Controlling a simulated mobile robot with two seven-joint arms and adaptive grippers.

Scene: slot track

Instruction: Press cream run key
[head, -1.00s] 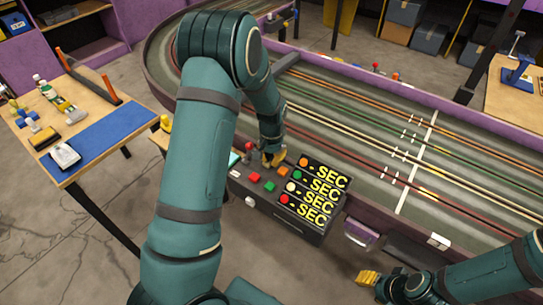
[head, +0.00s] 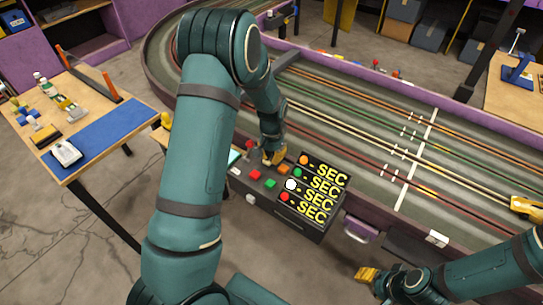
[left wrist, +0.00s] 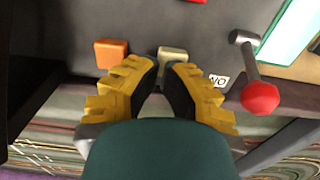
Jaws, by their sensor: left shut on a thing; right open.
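The cream run key (left wrist: 173,54) shows in the left wrist view on the dark control box. My left gripper (left wrist: 168,72) has its yellow fingertips at this key, one on each side, with a small gap between them. In the head view my left gripper (head: 273,158) is down at the box's back edge and hides the cream key. The orange key (head: 284,169) is just beside it, also in the left wrist view (left wrist: 111,53). The cream lamp (head: 291,184) on the box glows bright white. My right gripper (head: 367,275) is open and empty, low at the right.
A red-knobbed lever (left wrist: 260,95) stands close beside my left fingers. Red (head: 255,175) and green (head: 270,184) keys are nearby. The slot track (head: 350,130) lies behind the box. A yellow car (head: 526,207) is on it at far right. A workbench (head: 110,145) stands left.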

